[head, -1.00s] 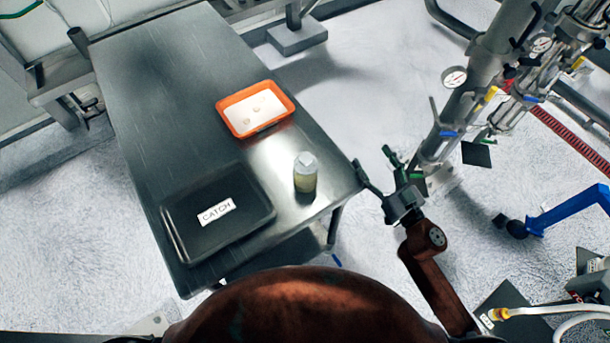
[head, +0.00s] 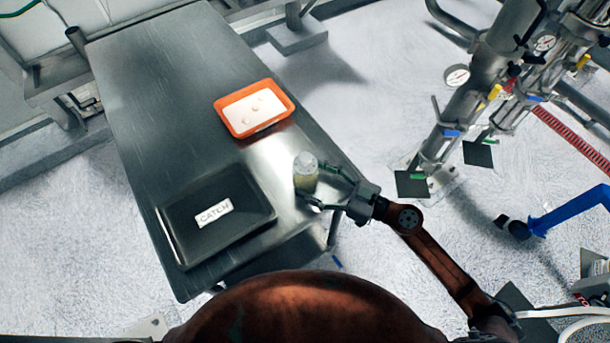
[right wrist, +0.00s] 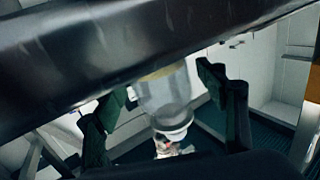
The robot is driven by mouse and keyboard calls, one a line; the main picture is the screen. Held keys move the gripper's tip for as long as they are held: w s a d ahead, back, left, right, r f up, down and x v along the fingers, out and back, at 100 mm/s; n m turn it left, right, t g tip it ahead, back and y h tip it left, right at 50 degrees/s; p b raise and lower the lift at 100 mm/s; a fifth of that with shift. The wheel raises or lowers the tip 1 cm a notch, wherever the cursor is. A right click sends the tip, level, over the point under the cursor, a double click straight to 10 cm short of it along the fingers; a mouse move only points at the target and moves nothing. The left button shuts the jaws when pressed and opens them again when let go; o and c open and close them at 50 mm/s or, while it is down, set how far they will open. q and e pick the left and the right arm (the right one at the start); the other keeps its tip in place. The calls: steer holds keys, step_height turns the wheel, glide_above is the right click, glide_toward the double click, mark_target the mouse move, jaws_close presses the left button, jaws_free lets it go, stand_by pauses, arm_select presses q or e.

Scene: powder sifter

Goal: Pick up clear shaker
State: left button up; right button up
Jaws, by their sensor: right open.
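The clear shaker (head: 305,174) stands upright near the right edge of the steel table. It is a see-through cylinder with a pale top. My right gripper (head: 322,187) is open at the shaker's right side, with one finger toward its far side and one toward its near side. In the right wrist view the shaker (right wrist: 167,98) appears between the two spread dark fingers, with visible gaps on both sides. My left gripper is not in view.
The steel table (head: 150,80) holds a black tray (head: 175,235) labelled CATCH left of the shaker and an orange tray (head: 228,123) with white contents beyond it. The table's far left part is bare. Pipes with gauges (head: 455,120) stand to the right.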

steer(key=shift+x, duration=1.2)
steer(key=shift+c, duration=0.7)
steer(key=c, duration=1.2)
steer(key=shift+c, duration=0.2)
